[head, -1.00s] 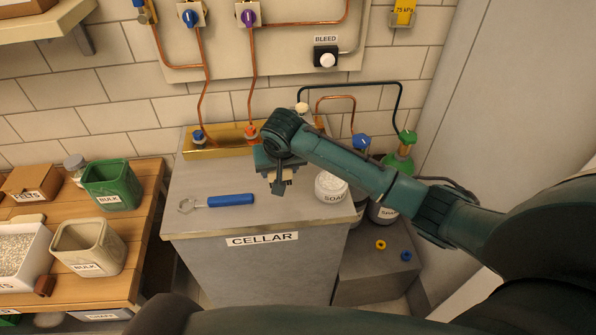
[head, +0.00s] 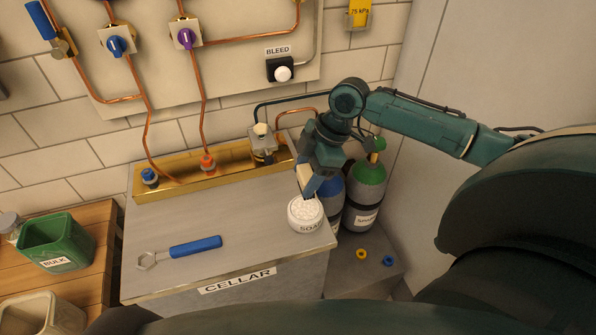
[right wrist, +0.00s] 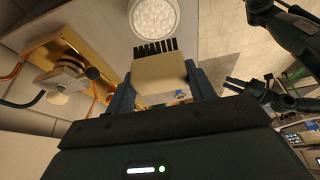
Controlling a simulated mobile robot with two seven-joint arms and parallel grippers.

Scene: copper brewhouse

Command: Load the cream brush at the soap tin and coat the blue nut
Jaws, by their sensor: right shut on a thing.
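The white soap tin (head: 306,214), with a pale bumpy top, stands at the right front of the cellar counter; it also shows in the right wrist view (right wrist: 155,18). My right gripper (head: 308,190) is shut on the cream brush (right wrist: 159,75), whose dark bristles point towards the tin. The brush (head: 304,177) is just over the tin's back edge; I cannot tell whether the bristles touch the soap. The blue nut (head: 149,177) sits on a copper pipe end at the left of the brass trough. My left gripper (right wrist: 236,86) shows small in the right wrist view, open and empty.
A blue-handled wrench (head: 190,247) lies on the counter (head: 245,220). An orange nut (head: 207,163) and a valve block stand in the brass trough (head: 180,187). Gas cylinders (head: 365,190) stand right of the counter. Yellow and blue rings lie on a low step.

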